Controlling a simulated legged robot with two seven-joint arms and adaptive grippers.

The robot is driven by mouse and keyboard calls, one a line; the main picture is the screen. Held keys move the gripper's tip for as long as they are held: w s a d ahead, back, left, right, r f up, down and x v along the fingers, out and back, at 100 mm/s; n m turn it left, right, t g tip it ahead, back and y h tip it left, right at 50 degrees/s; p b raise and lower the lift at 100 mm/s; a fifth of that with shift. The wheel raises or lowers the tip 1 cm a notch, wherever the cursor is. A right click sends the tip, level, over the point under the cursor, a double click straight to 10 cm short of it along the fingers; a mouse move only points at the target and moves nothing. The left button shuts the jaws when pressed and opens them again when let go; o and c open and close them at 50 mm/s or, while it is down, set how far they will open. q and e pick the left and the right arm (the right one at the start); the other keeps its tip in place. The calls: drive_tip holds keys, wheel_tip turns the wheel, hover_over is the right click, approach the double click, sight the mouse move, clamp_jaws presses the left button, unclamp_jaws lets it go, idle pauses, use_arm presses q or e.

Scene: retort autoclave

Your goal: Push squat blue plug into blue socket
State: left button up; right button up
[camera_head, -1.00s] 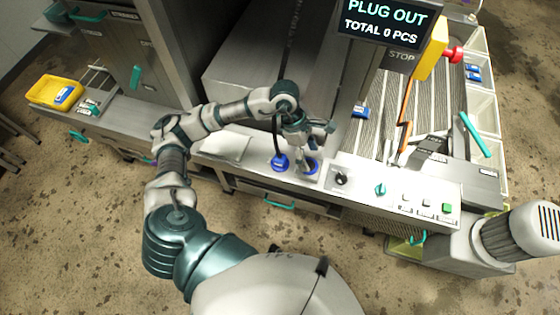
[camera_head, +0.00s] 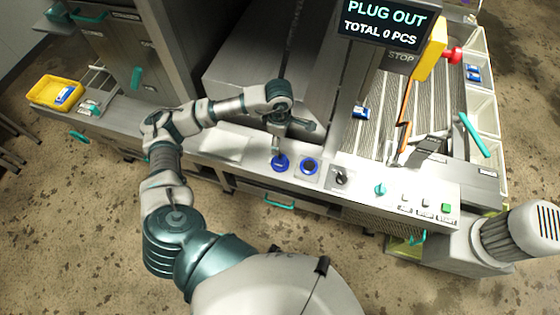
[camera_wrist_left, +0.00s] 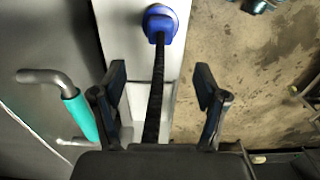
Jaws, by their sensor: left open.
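The squat blue plug (camera_head: 280,163) stands on the pale counter, left of and apart from the blue socket (camera_head: 309,166), a blue ring with a dark centre. My left gripper (camera_head: 277,146) is just above and behind the plug in the head view, partly blending with it. In the left wrist view the plug (camera_wrist_left: 160,24) is at the top centre, beyond the fingertips. Its black cable runs down between the spread fingers of my left gripper (camera_wrist_left: 158,80). The fingers are open, with no visible grip on plug or cable. My right gripper is out of view.
A control panel (camera_head: 391,195) with a knob, a teal switch and buttons lies right of the socket. A screen (camera_head: 385,25) reads PLUG OUT. A teal handle (camera_wrist_left: 80,116) is at the left of the wrist view. A yellow tray (camera_head: 55,91) sits far left.

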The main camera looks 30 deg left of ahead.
sight(280, 157)
use_arm(q)
wheel_tip(280, 157, down, 7)
drive_tip(key=shift+f, duration=0.1)
idle(0.3)
drive_tip(key=shift+d+f+p, duration=0.15)
drive_tip(key=shift+f+p, duration=0.55)
drive_tip(key=shift+f, duration=1.85)
drive_tip(key=c, duration=1.2)
